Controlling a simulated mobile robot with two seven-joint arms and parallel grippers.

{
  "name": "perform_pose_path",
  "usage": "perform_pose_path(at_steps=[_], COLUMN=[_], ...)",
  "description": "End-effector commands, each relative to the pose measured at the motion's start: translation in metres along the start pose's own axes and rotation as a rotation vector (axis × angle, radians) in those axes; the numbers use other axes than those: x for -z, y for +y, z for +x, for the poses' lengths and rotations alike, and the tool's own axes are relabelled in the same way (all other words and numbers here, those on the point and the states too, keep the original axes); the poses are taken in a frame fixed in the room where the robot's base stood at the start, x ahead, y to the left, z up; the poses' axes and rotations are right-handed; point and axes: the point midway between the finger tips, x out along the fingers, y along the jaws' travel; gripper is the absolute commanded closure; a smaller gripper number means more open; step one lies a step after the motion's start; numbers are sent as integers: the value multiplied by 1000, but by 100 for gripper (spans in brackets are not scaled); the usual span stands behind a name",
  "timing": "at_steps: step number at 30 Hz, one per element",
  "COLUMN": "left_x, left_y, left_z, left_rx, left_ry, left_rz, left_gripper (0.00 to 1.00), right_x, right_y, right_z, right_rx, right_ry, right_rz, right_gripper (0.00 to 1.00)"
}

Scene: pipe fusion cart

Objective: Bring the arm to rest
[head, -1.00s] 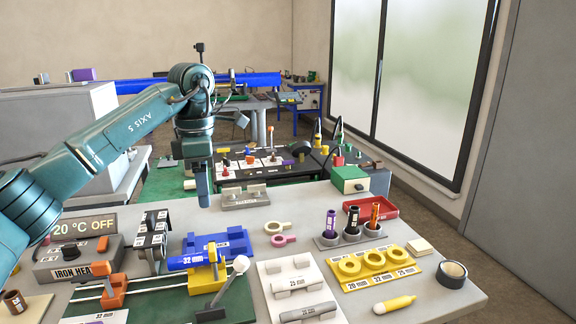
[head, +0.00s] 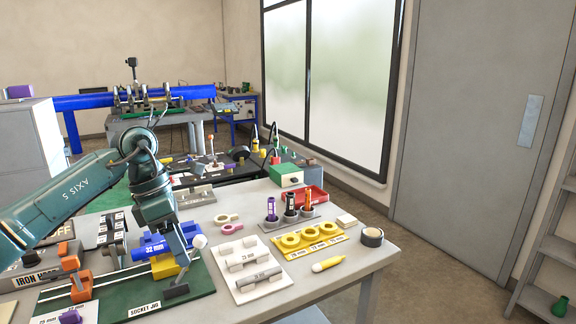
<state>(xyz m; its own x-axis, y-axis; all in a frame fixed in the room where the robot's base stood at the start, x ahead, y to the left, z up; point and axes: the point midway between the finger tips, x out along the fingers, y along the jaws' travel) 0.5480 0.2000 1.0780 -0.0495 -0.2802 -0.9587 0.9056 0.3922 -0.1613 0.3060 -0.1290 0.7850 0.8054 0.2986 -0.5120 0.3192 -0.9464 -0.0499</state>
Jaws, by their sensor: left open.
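My left arm comes in from the left, and its left gripper (head: 162,222) points down over the socket jig (head: 205,287). The gripper is open, and its fingers are partly hidden. It is close above the blue 32 mm pipe (head: 153,250) in the yellow clamp (head: 165,266); I cannot tell whether it touches either. The jig's lever with a white knob (head: 198,242) is just right of the gripper. My right gripper is not in view.
The grey bench holds a white rack of grey pipes (head: 277,283), a yellow ring tray (head: 325,242), a black tape roll (head: 372,237), a red tray (head: 312,195) and a green box (head: 287,175). A door (head: 468,120) and shelf (head: 545,255) stand right. Floor right of the bench is clear.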

Motion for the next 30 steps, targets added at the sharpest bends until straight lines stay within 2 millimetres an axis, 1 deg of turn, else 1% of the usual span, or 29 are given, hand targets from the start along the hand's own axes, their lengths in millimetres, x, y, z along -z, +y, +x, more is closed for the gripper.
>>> perform_pose_path(at_steps=[1, 2, 3, 5, 6, 7, 9, 11, 12, 14, 15, 16, 18, 20, 21, 23, 24, 26, 27, 29, 30], left_x=[-14, -23, -36, -58, -72, -83, -105, -120, -129, -138, -141, -142, -140, -133, -126, -110, -97, -73, -55, -25, -4], left_y=[-13, -21, -34, -58, -75, -89, -119, -140, -152, -163, -168, -169, -167, -161, -155, -145, -138, -130, -126, -126, -128], left_z=[23, 35, 51, 75, 88, 96, 109, 113, 114, 112, 110, 109, 107, 109, 113, 122, 131, 149, 164, 188, 206], left_rx=[61, 99, 154, 257, 332, 392, 538, 665, 749, 871, 951, 1009, 1138, 1240, 1303, 1387, 1436, 1498, 1529, 1563, 1573], left_ry=[-60, -103, -169, -282, -366, -431, -584, -713, -794, -911, -984, -1035, -1146, -1227, -1274, -1333, -1364, -1396, -1409, -1410, -1399], left_rz=[12, 16, 17, 4, -17, -39, -116, -207, -280, -406, -502, -579, -779, -968, -1105, -1320, -1473, -1713, -1880, -2136, -2309], left_gripper=[47, 47, 47, 47, 47, 47, 47, 47, 47, 47, 47, 47, 47, 47, 47, 47, 47, 47, 47, 47, 47], right_x=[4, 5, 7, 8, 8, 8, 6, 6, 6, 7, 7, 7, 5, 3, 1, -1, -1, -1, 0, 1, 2], right_y=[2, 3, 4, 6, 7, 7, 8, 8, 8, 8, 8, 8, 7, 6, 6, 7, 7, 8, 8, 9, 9], right_z=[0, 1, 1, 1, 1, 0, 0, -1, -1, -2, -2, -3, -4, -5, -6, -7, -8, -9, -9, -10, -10], right_rx=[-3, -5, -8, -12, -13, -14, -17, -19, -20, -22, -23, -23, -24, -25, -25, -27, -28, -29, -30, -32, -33], right_ry=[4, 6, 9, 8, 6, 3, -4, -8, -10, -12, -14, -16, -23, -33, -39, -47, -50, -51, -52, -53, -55], right_rz=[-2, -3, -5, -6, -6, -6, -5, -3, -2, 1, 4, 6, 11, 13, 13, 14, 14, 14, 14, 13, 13], right_gripper=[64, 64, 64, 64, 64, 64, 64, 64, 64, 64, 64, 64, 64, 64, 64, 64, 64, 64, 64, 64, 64])
